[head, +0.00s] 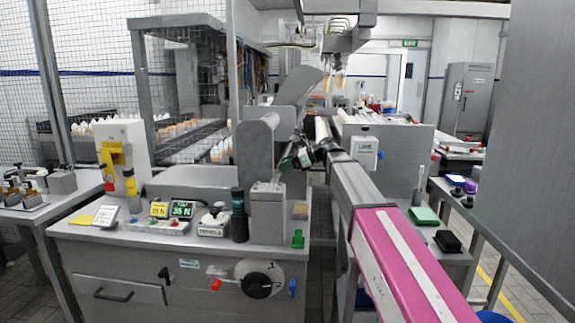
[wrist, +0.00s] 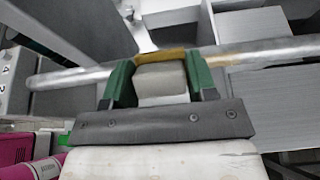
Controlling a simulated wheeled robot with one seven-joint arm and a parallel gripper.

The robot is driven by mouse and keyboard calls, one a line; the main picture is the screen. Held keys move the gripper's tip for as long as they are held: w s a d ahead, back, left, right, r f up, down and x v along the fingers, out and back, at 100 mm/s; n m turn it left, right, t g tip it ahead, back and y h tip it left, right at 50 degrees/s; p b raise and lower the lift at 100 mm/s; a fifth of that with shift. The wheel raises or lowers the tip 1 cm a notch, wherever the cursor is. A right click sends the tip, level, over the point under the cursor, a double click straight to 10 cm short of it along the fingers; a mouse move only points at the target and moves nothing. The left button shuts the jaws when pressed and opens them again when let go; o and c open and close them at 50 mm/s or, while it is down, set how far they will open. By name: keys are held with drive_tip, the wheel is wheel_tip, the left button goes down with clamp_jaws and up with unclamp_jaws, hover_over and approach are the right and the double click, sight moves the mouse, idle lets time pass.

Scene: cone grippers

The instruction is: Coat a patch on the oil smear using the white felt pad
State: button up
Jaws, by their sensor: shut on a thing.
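My gripper (wrist: 152,88) is shut on an off-white block, which looks like the white felt pad (wrist: 160,78); its green fingers are on either side of it. An ochre band lies along the pad's far edge, against or very near a grey metal bar (wrist: 80,76). A tan stain, perhaps the oil smear (wrist: 236,60), shows on the bar just right of the fingers. The pad hides part of the bar, and I cannot tell whether they touch. In the head view my gripper (head: 300,157) is small beyond the bench, and the pad is not clear there.
A workbench (head: 110,238) stands at front left with displays, a dark cylinder (head: 239,215) and a grey block (head: 268,213). A grey roller-like part (head: 258,140) stands close left of my gripper. A side table at right holds a green pad (head: 424,216) and a black block (head: 447,241).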

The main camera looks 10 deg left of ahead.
drive_tip(key=shift+w+a, duration=0.15)
drive_tip(key=shift+w, duration=1.95)
drive_tip(key=shift+w+a, duration=0.15)
drive_tip(key=shift+w, duration=1.9)
drive_tip(key=shift+s+d, duration=0.15)
drive_tip(key=shift+s, duration=2)
drive_tip(key=shift+s+d, duration=0.1)
drive_tip(key=shift+s, duration=2)
drive_tip(key=shift+w+d+r, duration=0.2)
drive_tip(key=shift+d+r, duration=1.9)
drive_tip(key=shift+d+r, duration=1.05)
drive_tip(key=shift+d, duration=0.05)
